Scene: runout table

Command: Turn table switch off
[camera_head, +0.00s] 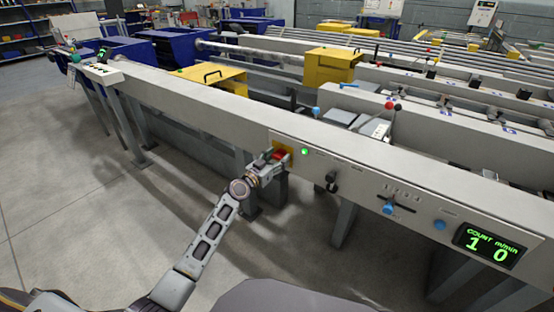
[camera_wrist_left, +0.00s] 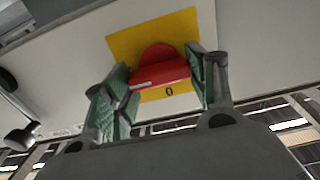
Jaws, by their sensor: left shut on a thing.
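The table switch is a red rotary knob (camera_head: 278,154) on a yellow plate (camera_head: 289,158), set in the front face of the long grey table rail. In the left wrist view the red knob (camera_wrist_left: 160,70) sits between my green-padded fingers, on the yellow plate (camera_wrist_left: 180,28) with a black 0 beside it. A pale line marks the knob's left end. My left gripper (camera_head: 273,161) is shut on this knob. Its fingers hide part of the knob in the head view. My right gripper is not in view.
The floor left of my arm is clear.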

